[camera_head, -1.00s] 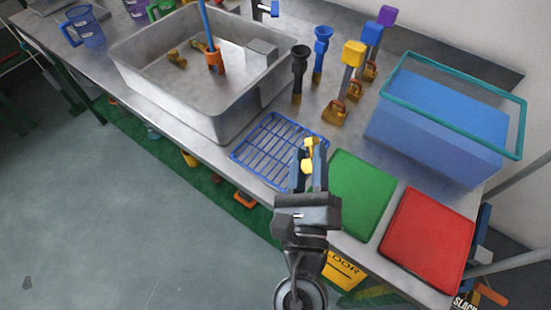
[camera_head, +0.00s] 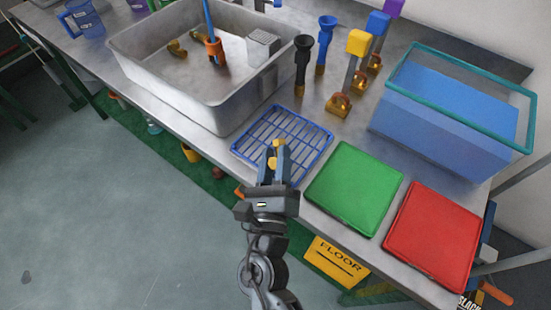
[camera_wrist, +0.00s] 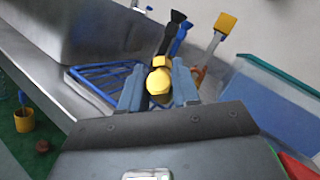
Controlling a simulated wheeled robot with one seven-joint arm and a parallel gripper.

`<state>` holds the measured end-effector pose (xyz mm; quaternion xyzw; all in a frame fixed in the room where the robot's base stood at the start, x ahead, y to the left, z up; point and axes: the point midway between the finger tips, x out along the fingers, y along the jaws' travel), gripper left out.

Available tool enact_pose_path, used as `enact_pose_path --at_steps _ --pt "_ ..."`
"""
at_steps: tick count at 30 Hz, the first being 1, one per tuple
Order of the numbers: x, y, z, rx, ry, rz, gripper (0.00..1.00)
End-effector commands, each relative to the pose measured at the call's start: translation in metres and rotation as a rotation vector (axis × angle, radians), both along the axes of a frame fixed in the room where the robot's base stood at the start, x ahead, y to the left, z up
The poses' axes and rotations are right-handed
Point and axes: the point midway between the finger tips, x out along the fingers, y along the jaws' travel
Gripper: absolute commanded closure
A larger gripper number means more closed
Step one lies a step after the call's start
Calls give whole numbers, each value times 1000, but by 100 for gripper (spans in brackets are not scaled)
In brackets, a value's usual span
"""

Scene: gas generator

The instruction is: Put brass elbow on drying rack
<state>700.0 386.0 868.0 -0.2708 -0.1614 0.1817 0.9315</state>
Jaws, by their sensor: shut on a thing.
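My gripper (camera_head: 277,168) is shut on a yellow brass elbow (camera_head: 278,146). In the wrist view the elbow (camera_wrist: 160,82) sits between the two blue-grey fingers, its round end toward the camera. The drying rack (camera_head: 282,130) is a blue wire grid lying flat on the bench between the sink basin and the green tray. In the head view the gripper's tips and the elbow overlap the rack's front part. In the wrist view the rack (camera_wrist: 90,85) shows beyond and left of the fingers. I cannot tell whether the elbow touches the rack.
The grey sink basin (camera_head: 232,112) holds more brass fittings and an orange cup with a blue handle. Brushes (camera_head: 303,62) stand behind the rack. A green tray (camera_head: 354,188), a red tray (camera_head: 433,238) and a blue bin (camera_head: 440,125) are to the right.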

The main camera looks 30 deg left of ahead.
Motion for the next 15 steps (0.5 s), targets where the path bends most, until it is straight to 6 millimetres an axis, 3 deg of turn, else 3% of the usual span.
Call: enact_pose_path --at_steps 6,7,15 --pt "0 0 -4 0 0 0 100" --pt "0 0 -4 0 0 0 68" --pt "0 0 -3 0 0 0 44"
